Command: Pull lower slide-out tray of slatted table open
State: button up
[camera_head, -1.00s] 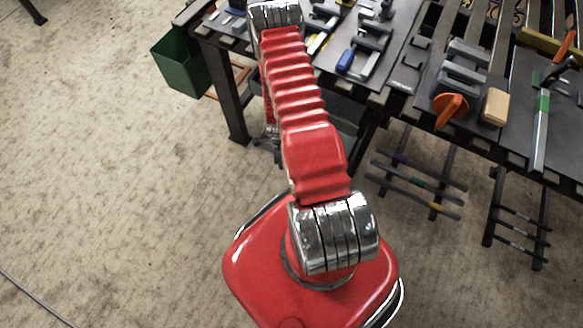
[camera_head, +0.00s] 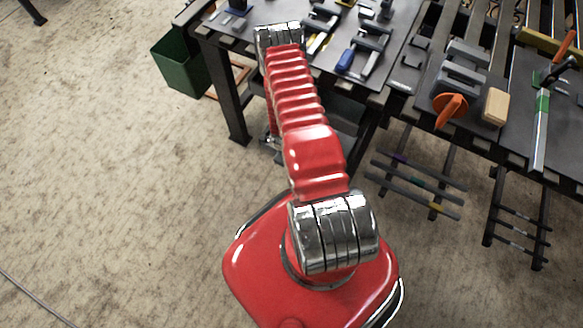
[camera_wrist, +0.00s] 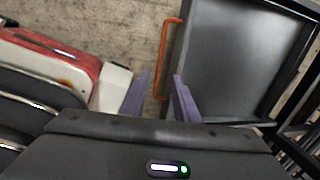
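The slide-out tray (camera_wrist: 240,55) is a dark flat-bottomed tray at the upper right of the wrist view. A long orange bar handle (camera_wrist: 165,55) runs along its left side. My gripper (camera_wrist: 160,76) is open, with two purple-grey fingers apart. The handle's lower end shows in the gap between the fingers; I cannot tell how deep it sits there or whether a finger touches it. In the head view the slatted table (camera_head: 290,62) is at the top right.
Clamps (camera_head: 365,50) and other tools lie on the table top. Dark racks (camera_head: 415,185) stand low at the right.

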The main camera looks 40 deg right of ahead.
notch_tip(320, 180, down, 12)
jog(key=d, duration=0.2)
jog(key=shift+w+d+f, duration=0.15)
jog(key=shift+w+f, duration=0.1)
jog(key=shift+w, duration=0.15)
jog(key=shift+c, duration=0.5)
grip_shut()
dwell(0.5)
